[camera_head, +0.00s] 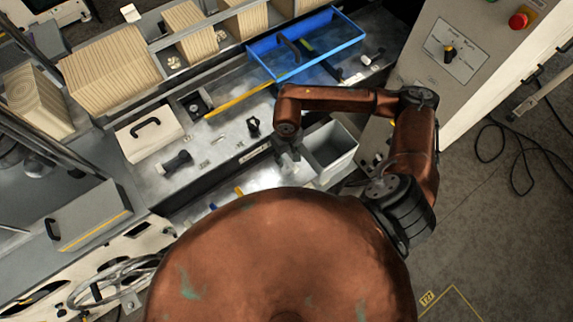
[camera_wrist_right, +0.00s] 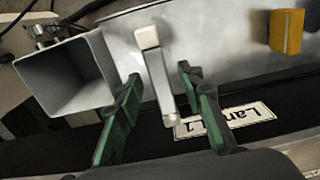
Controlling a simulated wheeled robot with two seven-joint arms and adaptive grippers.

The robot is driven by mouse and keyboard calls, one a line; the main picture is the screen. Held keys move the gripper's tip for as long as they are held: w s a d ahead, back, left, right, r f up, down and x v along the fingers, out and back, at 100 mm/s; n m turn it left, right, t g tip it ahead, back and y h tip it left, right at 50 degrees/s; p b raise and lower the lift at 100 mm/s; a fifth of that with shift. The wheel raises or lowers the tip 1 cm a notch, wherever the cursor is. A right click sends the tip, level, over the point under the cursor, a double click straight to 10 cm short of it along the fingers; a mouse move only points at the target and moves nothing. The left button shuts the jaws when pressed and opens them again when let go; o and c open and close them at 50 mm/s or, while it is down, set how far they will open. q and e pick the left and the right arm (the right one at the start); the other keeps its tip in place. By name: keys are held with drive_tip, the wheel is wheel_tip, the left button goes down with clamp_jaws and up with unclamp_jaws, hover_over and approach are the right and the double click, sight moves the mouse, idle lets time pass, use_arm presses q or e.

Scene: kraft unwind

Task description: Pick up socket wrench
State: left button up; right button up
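My right gripper (camera_head: 287,154) reaches down over the metal surface, just left of the grey bin. In the right wrist view its two green-padded fingers (camera_wrist_right: 158,82) are apart. A pale, narrow metal bar with a whitish block at its far end (camera_wrist_right: 155,70) lies between the fingers, with small gaps to them. It may be the socket wrench, but I cannot tell for sure. In the head view this spot is mostly hidden by the gripper. A dark-handled tool (camera_head: 175,162) lies on the metal surface farther left. My left gripper is not in view.
The open grey bin (camera_head: 333,150) stands close beside the right gripper and shows in the wrist view (camera_wrist_right: 62,78). A yellow block (camera_wrist_right: 287,32) and a lane label (camera_wrist_right: 222,119) are nearby. A blue tray (camera_head: 305,45) with tools and a black-handled box (camera_head: 150,133) lie farther off.

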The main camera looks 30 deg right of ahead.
drive_tip(key=shift+f, duration=1.15)
drive_tip(key=shift+c, duration=0.5)
clamp_jaws()
